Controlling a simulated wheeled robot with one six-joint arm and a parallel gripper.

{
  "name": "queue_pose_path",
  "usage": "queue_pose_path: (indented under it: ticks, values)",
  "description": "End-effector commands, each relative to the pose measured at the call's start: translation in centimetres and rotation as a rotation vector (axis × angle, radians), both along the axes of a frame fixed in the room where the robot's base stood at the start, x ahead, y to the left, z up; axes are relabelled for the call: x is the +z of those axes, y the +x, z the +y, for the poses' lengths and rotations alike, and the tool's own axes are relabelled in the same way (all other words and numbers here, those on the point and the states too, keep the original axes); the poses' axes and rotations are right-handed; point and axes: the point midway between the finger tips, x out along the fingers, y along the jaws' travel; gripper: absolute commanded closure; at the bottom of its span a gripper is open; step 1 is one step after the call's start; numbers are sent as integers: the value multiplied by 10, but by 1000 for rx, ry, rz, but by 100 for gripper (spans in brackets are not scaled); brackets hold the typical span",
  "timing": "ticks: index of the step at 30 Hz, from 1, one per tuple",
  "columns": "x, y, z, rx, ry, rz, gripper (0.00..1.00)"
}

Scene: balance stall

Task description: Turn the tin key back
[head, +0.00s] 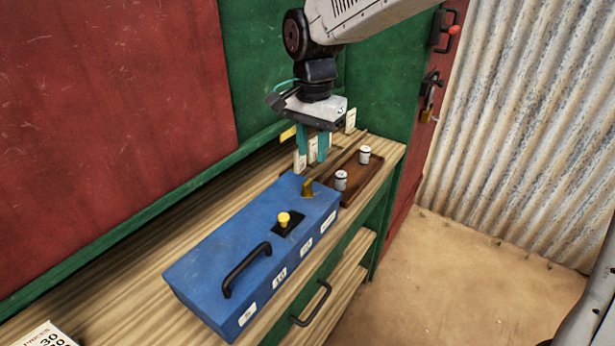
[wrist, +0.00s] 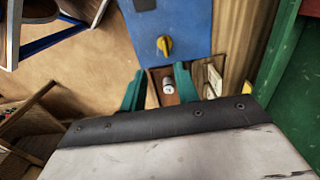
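A long blue tin (head: 235,245) lies on the wooden counter, with a black handle on its lid. A yellow key (head: 307,188) sits at its far end; it also shows in the wrist view (wrist: 164,46), just beyond my fingertips. A yellow knob (head: 284,218) stands on a black plate in the middle of the lid. My gripper (head: 313,150) hangs over the counter just past the key end, its teal fingers pointing down. In the wrist view my gripper (wrist: 172,75) is open, with nothing held between the fingers. The fingers look apart from the key.
A brown tray (head: 372,168) behind the tin holds two small white canisters (head: 341,180). White cards (head: 350,120) stand along the counter's back. A green and red wall (head: 110,90) borders the counter. A drawer handle (head: 311,304) shows at the front, above sandy floor.

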Motion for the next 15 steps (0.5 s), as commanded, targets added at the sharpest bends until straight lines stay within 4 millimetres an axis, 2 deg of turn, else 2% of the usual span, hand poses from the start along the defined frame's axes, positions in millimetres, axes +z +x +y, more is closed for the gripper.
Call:
queue_pose_path:
  ticks: [3, 15]
  values:
    - [-9, 5, 10, -19, -2, 4, 69]
    - [-67, 5, 9, -23, -2, 5, 69]
